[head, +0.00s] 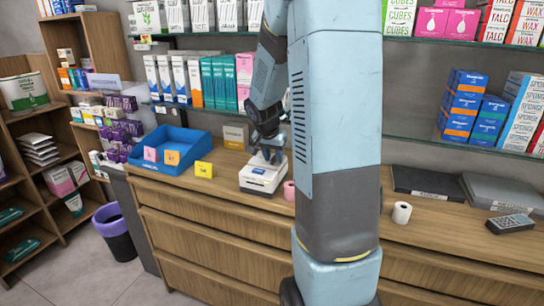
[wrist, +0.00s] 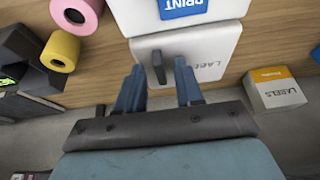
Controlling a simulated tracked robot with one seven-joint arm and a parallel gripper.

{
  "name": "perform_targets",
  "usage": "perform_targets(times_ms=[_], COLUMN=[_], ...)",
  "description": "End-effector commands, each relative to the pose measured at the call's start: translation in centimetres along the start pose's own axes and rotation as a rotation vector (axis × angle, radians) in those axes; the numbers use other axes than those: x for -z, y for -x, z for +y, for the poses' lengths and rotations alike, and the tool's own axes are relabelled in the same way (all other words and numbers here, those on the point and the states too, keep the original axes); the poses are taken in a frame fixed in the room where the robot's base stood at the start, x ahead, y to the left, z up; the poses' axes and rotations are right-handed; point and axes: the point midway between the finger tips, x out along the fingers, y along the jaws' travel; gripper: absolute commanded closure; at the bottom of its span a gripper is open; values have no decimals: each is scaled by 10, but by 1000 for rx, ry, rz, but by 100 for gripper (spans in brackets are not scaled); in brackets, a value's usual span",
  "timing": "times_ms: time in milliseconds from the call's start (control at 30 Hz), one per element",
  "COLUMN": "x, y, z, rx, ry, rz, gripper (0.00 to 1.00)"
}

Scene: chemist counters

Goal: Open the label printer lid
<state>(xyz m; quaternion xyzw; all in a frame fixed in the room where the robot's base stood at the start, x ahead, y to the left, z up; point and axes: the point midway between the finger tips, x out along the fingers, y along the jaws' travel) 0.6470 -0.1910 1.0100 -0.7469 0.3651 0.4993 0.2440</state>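The white label printer (head: 262,178) stands on the wooden counter, partly hidden by my gripper in the head view. In the wrist view, the printer body (wrist: 188,20) carries a blue PRINT panel. Its white lid (wrist: 205,48) is marked LABELS and looks shut. A dark handle (wrist: 158,68) stands up from the lid. My gripper (wrist: 159,80) is open at the lid, its two blue fingers apart on either side of the handle. I see a gap between each finger and the handle. In the head view, my gripper (head: 267,155) is just above the printer.
A blue tray (head: 150,166) with coloured notes lies left of the printer. A pink roll (wrist: 75,12) and a yellow roll (wrist: 60,52) are beside it. Glass shelves with boxes hang behind. A white roll (head: 401,212) stands right.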

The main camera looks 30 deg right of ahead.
Motion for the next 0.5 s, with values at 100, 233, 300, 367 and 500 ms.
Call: perform_targets(times_ms=[100, 233, 300, 367, 500], x=[0, 0, 0, 0, 0], y=[0, 0, 0, 0, 0], z=[0, 0, 0, 0, 0], rx=[0, 0, 0, 0, 0], ry=[0, 0, 0, 0, 1], rz=[0, 0, 0, 0, 0], gripper=[73, 86, 93, 98, 100])
